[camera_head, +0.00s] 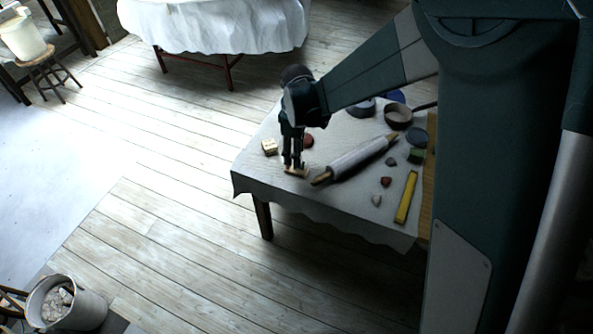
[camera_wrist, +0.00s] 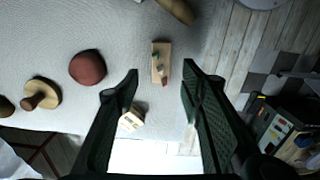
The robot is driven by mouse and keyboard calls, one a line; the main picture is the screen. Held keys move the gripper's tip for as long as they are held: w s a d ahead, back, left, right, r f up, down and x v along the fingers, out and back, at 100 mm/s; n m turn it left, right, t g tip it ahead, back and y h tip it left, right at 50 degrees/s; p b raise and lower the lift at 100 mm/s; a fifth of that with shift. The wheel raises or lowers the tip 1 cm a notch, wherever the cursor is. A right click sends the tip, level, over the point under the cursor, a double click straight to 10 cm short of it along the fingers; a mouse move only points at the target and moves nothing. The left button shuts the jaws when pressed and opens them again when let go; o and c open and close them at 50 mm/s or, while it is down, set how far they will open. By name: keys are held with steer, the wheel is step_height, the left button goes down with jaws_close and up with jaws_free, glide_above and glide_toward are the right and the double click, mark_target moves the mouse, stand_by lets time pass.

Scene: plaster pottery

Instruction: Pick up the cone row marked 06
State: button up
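A small wooden strip bearing a row of little cones, the cone row (camera_wrist: 155,62), lies on the cloth-covered table. It shows in the wrist view just beyond my fingertips, between their lines. A dark greenish cone and a reddish one stand out on it; I cannot read a 06 mark. In the head view the cone row (camera_head: 298,172) is near the table's front left edge, right at the foot of my gripper (camera_head: 292,164). In the wrist view my gripper (camera_wrist: 160,78) is open, its fingers apart with nothing between the tips.
A pale marked block (camera_head: 269,147) lies left of my gripper, partly behind a finger in the wrist view (camera_wrist: 133,117). A red-brown lump (camera_wrist: 87,67) and a rolling pin (camera_head: 355,158) are close by. Several other pieces lie rightward on the table (camera_head: 330,204).

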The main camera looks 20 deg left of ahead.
mark_target(296, 170)
steer(key=shift+s+a+f, duration=0.1)
steer(key=shift+a+f, duration=0.1)
steer(key=shift+f, duration=0.05)
steer(key=shift+f, duration=0.1)
steer(key=shift+f+b, duration=0.3)
steer(key=shift+f, duration=0.85)
steer(key=shift+f, duration=0.15)
steer(key=shift+a+f+b, duration=0.1)
steer(key=shift+f+b, duration=0.7)
steer(key=shift+f, duration=1.7)
steer(key=shift+c, duration=0.7)
steer(key=c, duration=0.9)
